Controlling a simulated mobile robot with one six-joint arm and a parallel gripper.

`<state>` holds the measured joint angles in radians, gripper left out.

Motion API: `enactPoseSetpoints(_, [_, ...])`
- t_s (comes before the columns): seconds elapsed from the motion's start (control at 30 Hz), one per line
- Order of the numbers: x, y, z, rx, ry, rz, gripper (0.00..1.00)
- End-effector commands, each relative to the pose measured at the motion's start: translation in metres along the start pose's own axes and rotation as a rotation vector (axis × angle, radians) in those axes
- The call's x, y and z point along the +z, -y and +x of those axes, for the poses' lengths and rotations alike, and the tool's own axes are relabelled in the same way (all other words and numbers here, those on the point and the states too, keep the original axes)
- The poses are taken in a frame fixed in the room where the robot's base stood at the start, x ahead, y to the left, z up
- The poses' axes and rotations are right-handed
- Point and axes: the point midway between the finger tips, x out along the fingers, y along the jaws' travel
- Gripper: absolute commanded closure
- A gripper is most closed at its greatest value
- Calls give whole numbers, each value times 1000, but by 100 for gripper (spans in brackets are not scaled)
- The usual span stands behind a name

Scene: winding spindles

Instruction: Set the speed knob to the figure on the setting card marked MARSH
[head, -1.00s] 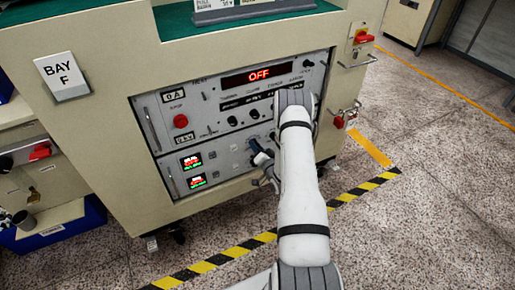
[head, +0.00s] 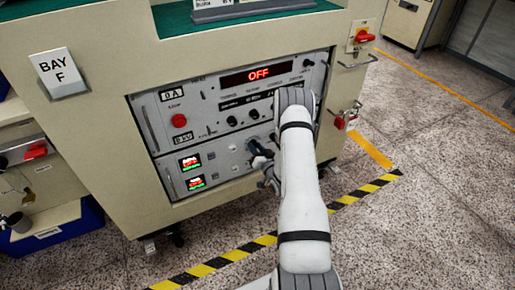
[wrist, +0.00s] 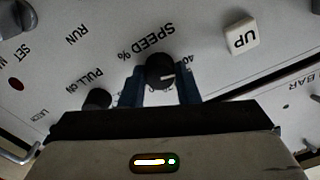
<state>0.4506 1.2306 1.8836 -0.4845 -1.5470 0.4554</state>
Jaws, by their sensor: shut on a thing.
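The speed knob (wrist: 160,72) is black and round, with a short white pointer line toward the right in the wrist view. It sits under the upside-down label "SPEED %" on the pale panel, with a "40" to its right. My gripper (wrist: 161,84) is shut on it, one blue finger on each side. In the head view my gripper (head: 262,158) is at the lower right of the panel, and my arm hides part of the panel. Cards stand on the green top (head: 235,5), cut off by the frame edge. I cannot read MARSH on any of them.
Near the knob are a white UP button (wrist: 242,37), a PULL ON knob (wrist: 97,99) and a RUN label. The red display (head: 259,75) reads OFF. A red switch (head: 363,37) and handles are on the cabinet's right. Speckled floor is clear at right.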

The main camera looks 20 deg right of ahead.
Motion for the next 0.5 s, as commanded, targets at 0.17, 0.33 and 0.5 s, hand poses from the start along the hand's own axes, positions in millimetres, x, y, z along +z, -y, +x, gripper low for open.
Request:
enactPoseSetpoints(0.17, [1, -1, 0, 2, 2, 0, 70])
enactPoseSetpoints(0.33, [1, 0, 0, 1, 2, 1, 56])
enactPoseSetpoints(0.5, [0, 0, 0, 0, 1, 1, 50])
